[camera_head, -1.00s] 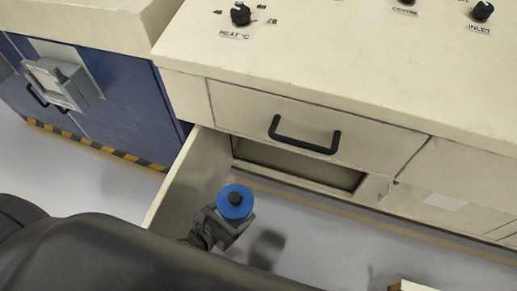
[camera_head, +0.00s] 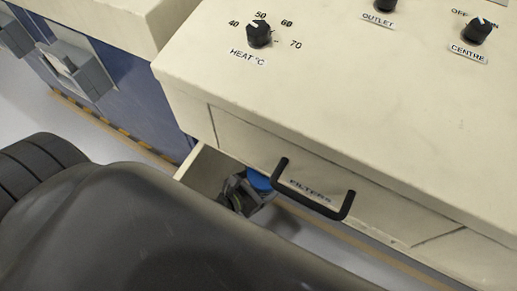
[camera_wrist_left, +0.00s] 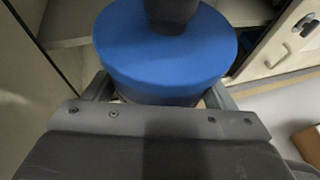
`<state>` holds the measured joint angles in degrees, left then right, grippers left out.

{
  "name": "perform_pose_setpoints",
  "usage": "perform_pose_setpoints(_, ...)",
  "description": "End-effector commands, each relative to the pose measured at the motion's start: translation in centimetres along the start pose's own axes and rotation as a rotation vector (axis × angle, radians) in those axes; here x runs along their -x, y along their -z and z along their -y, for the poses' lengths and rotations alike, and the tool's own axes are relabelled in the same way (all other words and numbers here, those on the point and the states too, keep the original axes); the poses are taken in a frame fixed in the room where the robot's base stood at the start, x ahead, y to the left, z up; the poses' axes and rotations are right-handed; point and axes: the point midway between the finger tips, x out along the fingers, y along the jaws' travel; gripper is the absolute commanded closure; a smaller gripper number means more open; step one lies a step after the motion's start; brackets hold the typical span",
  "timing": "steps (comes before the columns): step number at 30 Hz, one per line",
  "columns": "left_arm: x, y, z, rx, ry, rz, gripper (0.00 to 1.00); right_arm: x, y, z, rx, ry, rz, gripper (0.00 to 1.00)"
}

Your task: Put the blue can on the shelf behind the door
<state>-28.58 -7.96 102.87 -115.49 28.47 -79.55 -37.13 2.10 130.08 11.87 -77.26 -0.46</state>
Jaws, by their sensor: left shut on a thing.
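The blue can (camera_head: 258,181) is held in my left gripper (camera_head: 243,194), below the drawer front labelled FILTERS. In the head view the drawer front hides part of the can. In the left wrist view the blue can (camera_wrist_left: 165,58), with a dark knob on top, sits between the fingers of my left gripper (camera_wrist_left: 160,98). A shelf edge (camera_wrist_left: 70,42) shows inside the cabinet beyond the can in the wrist view; most of the interior is hidden. My right gripper is not in view.
The drawer handle (camera_head: 312,192) juts out just above and right of the can. The cream worktop (camera_head: 330,90) with knobs overhangs the opening. A blue cabinet (camera_head: 120,85) stands at left. A brown box (camera_wrist_left: 309,145) lies on the floor at right.

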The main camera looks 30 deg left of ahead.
Motion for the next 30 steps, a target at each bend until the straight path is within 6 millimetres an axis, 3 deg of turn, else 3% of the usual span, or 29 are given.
perform_pose_setpoints(30, -9.3, -3.3, -3.2, -0.002, 0.000, 0.003, 0.49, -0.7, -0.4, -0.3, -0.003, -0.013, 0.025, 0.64)
